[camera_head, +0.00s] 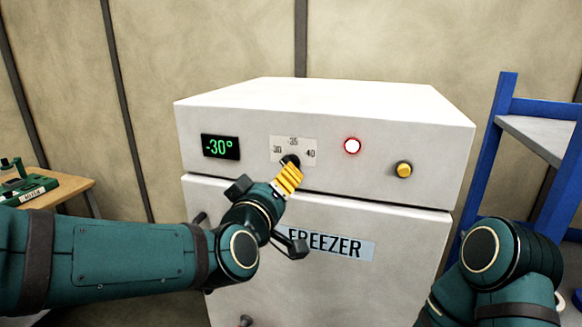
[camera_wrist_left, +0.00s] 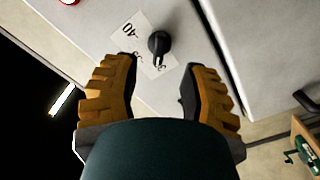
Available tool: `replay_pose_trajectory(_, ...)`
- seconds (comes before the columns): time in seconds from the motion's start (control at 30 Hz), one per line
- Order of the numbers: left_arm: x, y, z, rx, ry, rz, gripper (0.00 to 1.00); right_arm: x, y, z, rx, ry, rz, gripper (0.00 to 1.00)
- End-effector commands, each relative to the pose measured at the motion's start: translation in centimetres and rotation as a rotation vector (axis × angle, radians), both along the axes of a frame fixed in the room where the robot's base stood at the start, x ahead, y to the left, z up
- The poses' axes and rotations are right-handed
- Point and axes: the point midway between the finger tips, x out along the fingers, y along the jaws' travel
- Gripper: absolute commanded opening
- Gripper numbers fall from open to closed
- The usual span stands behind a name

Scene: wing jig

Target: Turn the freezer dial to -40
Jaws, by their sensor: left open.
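The white freezer (camera_head: 400,220) has a black dial (camera_head: 290,160) on a pale scale plate (camera_head: 307,143) marked 30, 35 and 40. A small display (camera_head: 220,147) reads -30° in green. My left gripper (camera_head: 292,172) has yellow ridged fingers and is in front of the dial, partly hiding it. In the left wrist view the fingers (camera_wrist_left: 157,68) are open and apart, and the dial (camera_wrist_left: 159,44) shows just beyond their tips, between them. Contact is not visible. My right arm shows at the lower right, but its gripper is out of view.
A round red-rimmed white light (camera_head: 352,146) and a yellow knob (camera_head: 404,169) are on the panel right of the dial. A blue-framed shelf (camera_head: 490,150) stands at the right. A wooden table (camera_head: 75,192) with a green device is at the left.

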Motion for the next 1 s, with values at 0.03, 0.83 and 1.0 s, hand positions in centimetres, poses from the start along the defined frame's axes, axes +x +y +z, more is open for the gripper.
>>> replay_pose_trajectory(0.03, 1.1, -0.4, 0.0, 0.001, 0.001, 0.0, 0.44, 0.0, 0.0, 0.1, 0.0, -0.001, 0.0, 0.0)
replay_pose_trajectory(0.83, 7.4, -2.4, 0.0, 0.0, 0.0, 0.0, 0.44, 0.1, 0.0, 0.6, 0.0, -0.002, -0.002, 0.0)
replay_pose_trajectory(1.0, 7.4, -2.4, 0.0, 0.001, 0.0, 0.0, 0.0, 0.1, 0.0, 0.6, 0.0, -0.002, -0.002, 0.0)
